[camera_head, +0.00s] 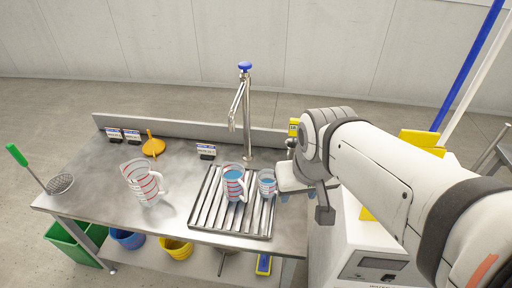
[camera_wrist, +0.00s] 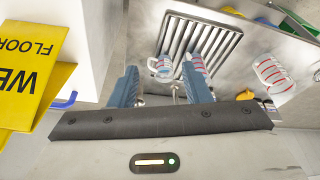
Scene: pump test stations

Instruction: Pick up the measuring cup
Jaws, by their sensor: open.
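Three clear measuring cups with red markings stand on the steel bench. A large one (camera_head: 143,183) that looks empty is on the bare top at left. A medium one (camera_head: 233,183) and a small one (camera_head: 267,184), both with blue liquid, stand on the slatted drain grate (camera_head: 204,214). My gripper (camera_wrist: 159,68) is open and empty. In the wrist view the small cup (camera_wrist: 160,65) appears between the fingertips, some way beyond them. The medium cup (camera_wrist: 196,62) is partly hidden by the right finger, and the large cup (camera_wrist: 273,74) is farther right.
A tap (camera_head: 246,100) rises behind the grate. An orange funnel (camera_head: 153,146), label stands (camera_head: 206,151) and a green-handled strainer (camera_head: 60,184) are on the bench. A yellow wet-floor sign (camera_wrist: 35,65) and a white machine (camera_head: 365,245) are close to my arm.

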